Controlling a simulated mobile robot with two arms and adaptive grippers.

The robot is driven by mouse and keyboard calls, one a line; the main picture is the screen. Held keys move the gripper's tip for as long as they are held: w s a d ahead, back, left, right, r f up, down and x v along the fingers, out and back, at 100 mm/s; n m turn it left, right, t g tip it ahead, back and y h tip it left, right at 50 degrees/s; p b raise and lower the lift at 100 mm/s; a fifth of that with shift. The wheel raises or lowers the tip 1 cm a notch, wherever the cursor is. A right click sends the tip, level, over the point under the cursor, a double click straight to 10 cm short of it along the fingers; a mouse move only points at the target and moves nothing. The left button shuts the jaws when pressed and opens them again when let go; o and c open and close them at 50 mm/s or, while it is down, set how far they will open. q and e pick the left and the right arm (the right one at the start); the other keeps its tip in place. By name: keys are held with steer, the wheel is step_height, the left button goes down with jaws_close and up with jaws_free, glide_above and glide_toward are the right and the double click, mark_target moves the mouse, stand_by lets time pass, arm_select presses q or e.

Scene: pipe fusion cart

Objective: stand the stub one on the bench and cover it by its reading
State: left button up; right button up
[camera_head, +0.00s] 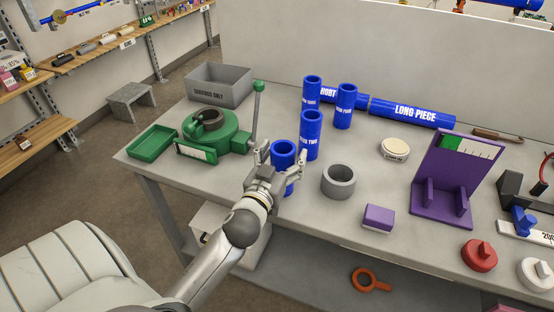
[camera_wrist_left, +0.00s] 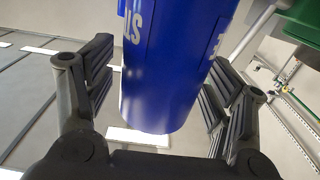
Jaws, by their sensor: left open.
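A blue stub (camera_head: 283,151) with an open top is between the fingers of my left gripper (camera_head: 283,160), near the bench's front edge. The left gripper is open, one finger on each side of it. In the left wrist view the stub (camera_wrist_left: 170,65) fills the middle, with partial white lettering. I cannot tell whether the fingers touch it; its foot is partly hidden. Behind it stands a blue stub marked TWO (camera_head: 311,135). A purple stand with a green and white scale (camera_head: 455,165) is at right. A red cap (camera_head: 479,256) and a white cap (camera_head: 537,271) lie at front right.
A grey ring (camera_head: 338,182), purple block (camera_head: 378,219) and cream disc (camera_head: 395,149) are right of the gripper. A green fixture (camera_head: 215,128) and grey bin (camera_head: 220,86) are left.

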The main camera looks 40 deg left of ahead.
arm_select(q)
steer(key=b+v, duration=0.3)
steer(key=v, duration=0.9)
arm_select(e)
steer(key=shift+a+f, duration=0.1)
steer(key=shift+f, duration=1.4)
arm_select(q)
steer(key=shift+f, duration=0.1)
arm_select(e)
steer(key=shift+o, duration=0.2)
steer(key=shift+d, duration=0.2)
